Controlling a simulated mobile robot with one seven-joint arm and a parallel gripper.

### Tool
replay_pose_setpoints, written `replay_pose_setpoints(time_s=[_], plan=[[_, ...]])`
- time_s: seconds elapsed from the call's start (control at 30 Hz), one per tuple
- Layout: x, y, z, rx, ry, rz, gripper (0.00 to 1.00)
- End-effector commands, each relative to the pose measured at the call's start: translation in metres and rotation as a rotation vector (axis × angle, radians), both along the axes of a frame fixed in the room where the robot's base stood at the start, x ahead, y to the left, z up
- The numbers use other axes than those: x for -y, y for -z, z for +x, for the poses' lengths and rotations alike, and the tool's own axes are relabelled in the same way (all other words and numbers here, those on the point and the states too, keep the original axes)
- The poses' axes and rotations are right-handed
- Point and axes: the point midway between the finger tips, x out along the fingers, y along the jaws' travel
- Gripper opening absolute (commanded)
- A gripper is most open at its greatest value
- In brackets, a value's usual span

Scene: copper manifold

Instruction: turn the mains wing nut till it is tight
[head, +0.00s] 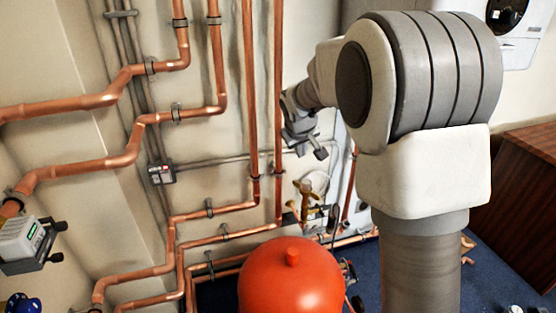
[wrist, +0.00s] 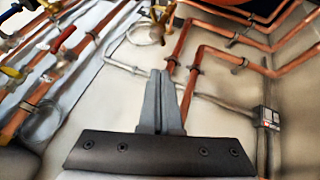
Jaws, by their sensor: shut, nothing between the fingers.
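A brass fitting with wing-like arms (head: 303,190), which looks like the mains wing nut, stands among the pipes below my gripper in the head view. It also shows at the top edge of the wrist view (wrist: 148,32), partly cut off, so I cannot tell how tight it is. My gripper (head: 319,153) hangs in front of the wall above the brass fitting, apart from it. In the wrist view my gripper's two grey fingers (wrist: 160,76) are pressed together with nothing between them. The fitting lies beyond the fingertips in that view.
Copper pipes (head: 249,90) run along the wall close to my gripper. A red-orange vessel (head: 290,285) stands in front of the brass fitting. A red lever (wrist: 62,38) and a yellow lever (wrist: 14,72) sit on pipes at left in the wrist view. A wooden cabinet (head: 528,200) stands at right.

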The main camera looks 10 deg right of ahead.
Motion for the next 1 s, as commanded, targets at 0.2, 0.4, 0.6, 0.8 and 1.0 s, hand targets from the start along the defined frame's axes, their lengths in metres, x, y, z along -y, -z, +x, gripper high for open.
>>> replay_pose_setpoints(time_s=[0.2,0.4,0.6,0.8,1.0], plan=[[-0.018,0.105,0.062,0.004,-0.087,-0.075,0.00],[-0.031,0.163,0.093,0.013,-0.147,-0.118,0.00],[-0.035,0.185,0.105,0.017,-0.170,-0.134,0.00],[-0.031,0.207,0.119,0.017,-0.170,-0.134,0.00],[-0.025,0.240,0.142,0.016,-0.170,-0.132,0.00]])
